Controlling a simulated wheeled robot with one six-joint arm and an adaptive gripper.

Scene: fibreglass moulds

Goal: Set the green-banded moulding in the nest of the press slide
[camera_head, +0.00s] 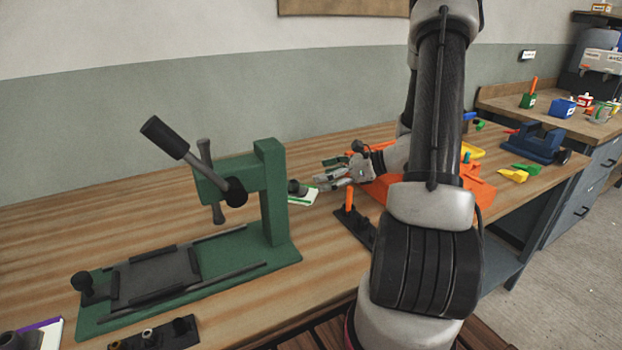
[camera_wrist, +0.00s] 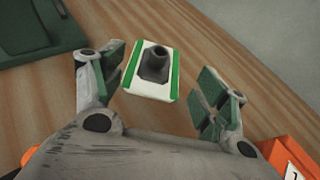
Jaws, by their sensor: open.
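The green-banded moulding (camera_head: 303,197) is a small white block with green edge bands and a dark knob on top. It lies on the bench just right of the press's upright. In the wrist view the moulding (camera_wrist: 150,85) sits ahead of and between my open fingers, apart from both. My gripper (camera_head: 330,173) is open and empty beside the moulding; its fingers also show in the wrist view (camera_wrist: 158,90). The green press (camera_head: 272,195) stands at left with its lever raised. The dark slide with its nest (camera_head: 155,272) lies on the press base, empty, framed by black bars.
A purple-banded moulding (camera_head: 42,335) is at the lower left corner. A black fixture with pegs (camera_head: 165,336) lies before the press. A black clamp with an orange handle (camera_head: 350,212) and an orange bin (camera_head: 478,187) are near my arm. A blue vice (camera_head: 535,143) stands at right.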

